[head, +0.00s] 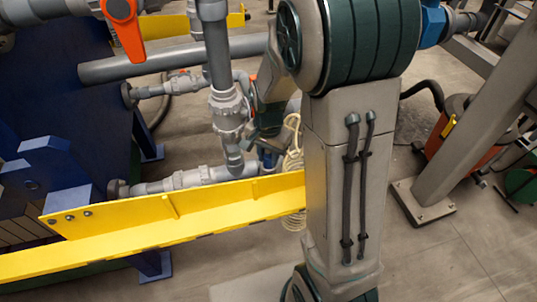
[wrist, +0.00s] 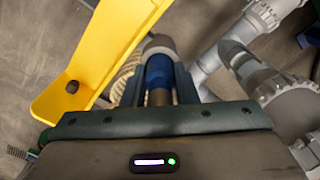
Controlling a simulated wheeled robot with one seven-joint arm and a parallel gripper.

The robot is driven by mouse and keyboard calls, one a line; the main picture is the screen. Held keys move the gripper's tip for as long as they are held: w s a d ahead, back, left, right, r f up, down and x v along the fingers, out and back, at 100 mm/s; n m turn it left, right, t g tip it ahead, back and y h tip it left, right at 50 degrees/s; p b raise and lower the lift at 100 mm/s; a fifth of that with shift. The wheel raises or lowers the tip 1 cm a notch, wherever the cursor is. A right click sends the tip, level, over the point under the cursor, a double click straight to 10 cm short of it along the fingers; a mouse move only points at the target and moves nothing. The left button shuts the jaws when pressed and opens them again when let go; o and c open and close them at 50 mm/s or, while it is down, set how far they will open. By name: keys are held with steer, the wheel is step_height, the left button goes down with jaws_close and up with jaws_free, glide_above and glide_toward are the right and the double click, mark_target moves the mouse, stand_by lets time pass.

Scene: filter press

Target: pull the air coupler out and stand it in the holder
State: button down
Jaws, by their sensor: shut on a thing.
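The air coupler (wrist: 158,70) is a blue sleeve with a grey end, seen between my fingers in the wrist view. My gripper (wrist: 158,82) is shut on it, one finger on each side. In the head view, my gripper is mostly hidden behind my arm and grey pipes. A bit of blue, likely the coupler (head: 268,160), shows there just behind the yellow beam. A cream coiled hose (head: 293,150) hangs beside it and also shows behind the fingers in the wrist view (wrist: 127,72). I cannot tell if the coupler is still seated. I cannot make out the holder.
A yellow beam (head: 170,222) crosses in front of the gripper; its end (wrist: 95,65) is close on the left in the wrist view. Grey pipes (head: 228,115) stand close to the left in the head view. An orange-handled valve (head: 125,28) is higher up.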

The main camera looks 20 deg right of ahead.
steer(key=shift+f+b, duration=0.3)
steer(key=shift+f, duration=0.2)
steer(key=c, duration=1.1)
jaws_free()
steer(key=shift+o, duration=0.2)
step_height(320, 180, up, 14)
steer(key=shift+f+p, duration=0.1)
steer(key=shift+p, duration=0.2)
steer(key=shift+s+r+n, duration=0.2)
steer(key=shift+s+n, duration=0.1)
steer(key=shift+s, duration=0.1)
steer(key=s+n+t, duration=0.2)
steer(key=s+n, duration=0.6)
steer(key=s, duration=0.5)
steer(key=shift+t, duration=0.4)
